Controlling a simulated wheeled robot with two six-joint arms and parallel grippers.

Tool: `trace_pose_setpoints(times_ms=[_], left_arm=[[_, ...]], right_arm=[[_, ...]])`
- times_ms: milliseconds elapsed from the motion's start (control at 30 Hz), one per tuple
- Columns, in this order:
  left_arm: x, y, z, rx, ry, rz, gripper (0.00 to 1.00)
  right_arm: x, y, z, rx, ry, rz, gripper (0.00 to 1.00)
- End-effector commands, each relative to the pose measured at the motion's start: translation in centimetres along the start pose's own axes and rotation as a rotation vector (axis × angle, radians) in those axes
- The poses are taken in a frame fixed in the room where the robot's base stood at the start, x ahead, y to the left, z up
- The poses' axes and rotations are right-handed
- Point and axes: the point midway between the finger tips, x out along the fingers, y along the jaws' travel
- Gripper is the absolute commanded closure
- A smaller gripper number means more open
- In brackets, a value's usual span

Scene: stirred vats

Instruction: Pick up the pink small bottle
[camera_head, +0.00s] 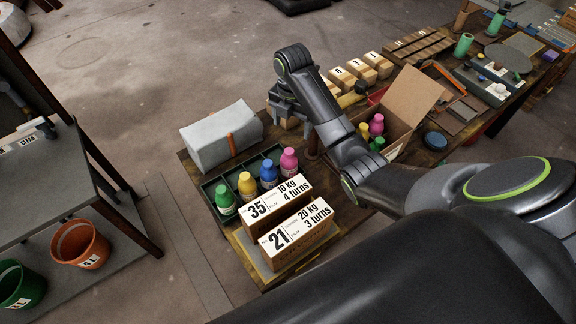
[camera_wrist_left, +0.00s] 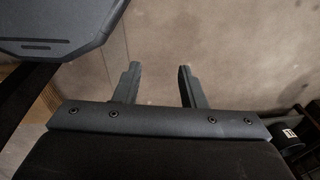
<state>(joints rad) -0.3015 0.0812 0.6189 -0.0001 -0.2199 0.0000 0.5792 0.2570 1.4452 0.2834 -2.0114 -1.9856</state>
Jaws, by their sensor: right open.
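A pink small bottle (camera_head: 289,160) stands upright at the right end of a dark divided tray (camera_head: 206,186), beside a blue, a yellow and a green bottle. Another pink bottle (camera_head: 377,124) is in the open cardboard box (camera_head: 412,98), with a yellow and a green one. My right gripper (camera_head: 291,122) is open above the table, behind the tray and apart from the bottles. Its fingers are partly hidden by the wrist. My left gripper (camera_wrist_left: 157,68) is open and empty in the left wrist view, over bare floor.
Two labelled boxes, 35 (camera_head: 272,207) and 21 (camera_head: 298,238), stand in front of the tray. A grey block (camera_head: 220,136) with an orange strip lies behind it. Several wooden blocks (camera_head: 358,69) stand farther back. A shelf with orange (camera_head: 80,245) and green buckets is at left.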

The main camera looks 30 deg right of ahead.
Motion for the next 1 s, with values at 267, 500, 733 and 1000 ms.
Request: trace_pose_setpoints(times_ms=[267, 500, 733, 1000], left_arm=[[3.7, 0.5, 2.0, -0.003, -0.024, 0.001, 0.63], [4.8, 0.7, -0.8, 0.001, 0.019, 0.004, 0.63], [4.5, 0.7, -0.5, 0.0, 0.015, 0.003, 0.63], [3.6, 0.5, 0.4, -0.001, 0.0, 0.003, 0.63]], right_arm=[[3.8, 0.0, 0.0, 0.002, -0.001, 0.001, 0.24], [6.8, 0.0, -0.1, 0.003, 0.003, -0.001, 0.24], [9.4, 0.1, -0.1, 0.002, 0.0, 0.001, 0.24], [12.0, 0.2, -0.6, 0.003, 0.003, -0.002, 0.24]])
